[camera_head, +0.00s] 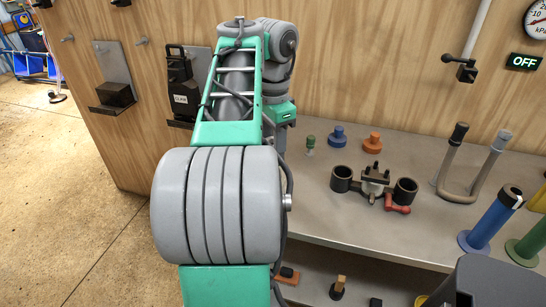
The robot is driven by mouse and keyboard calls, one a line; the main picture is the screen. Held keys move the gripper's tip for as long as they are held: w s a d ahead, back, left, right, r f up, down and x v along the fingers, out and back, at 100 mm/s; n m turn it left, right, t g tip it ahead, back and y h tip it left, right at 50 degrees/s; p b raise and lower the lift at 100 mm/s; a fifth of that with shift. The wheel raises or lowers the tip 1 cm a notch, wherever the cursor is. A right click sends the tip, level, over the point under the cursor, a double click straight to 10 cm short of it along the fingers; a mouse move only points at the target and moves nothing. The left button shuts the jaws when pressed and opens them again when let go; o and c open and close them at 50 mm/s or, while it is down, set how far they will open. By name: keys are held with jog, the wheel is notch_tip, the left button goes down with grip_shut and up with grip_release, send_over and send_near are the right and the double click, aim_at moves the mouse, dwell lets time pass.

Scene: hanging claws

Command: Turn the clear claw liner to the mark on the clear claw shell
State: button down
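I cannot make out a clear claw shell, its liner or a mark in the head view. A black holder (180,82) with a small white label hangs on the wooden wall, just left of my arm; the label is too small to read surely. My teal and grey arm fills the middle of the picture and covers part of the wall and bench. The far end of the arm is near the wall, right of the black holder. My gripper's fingers do not show; they are hidden behind the arm or out of the picture.
A grey bench (330,222) carries a fitting with two black cups (375,183), a blue knob (338,136), an orange knob (373,142), a U-shaped tube (462,190) and a blue cylinder (493,220). A metal wall bracket (114,80) is at left.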

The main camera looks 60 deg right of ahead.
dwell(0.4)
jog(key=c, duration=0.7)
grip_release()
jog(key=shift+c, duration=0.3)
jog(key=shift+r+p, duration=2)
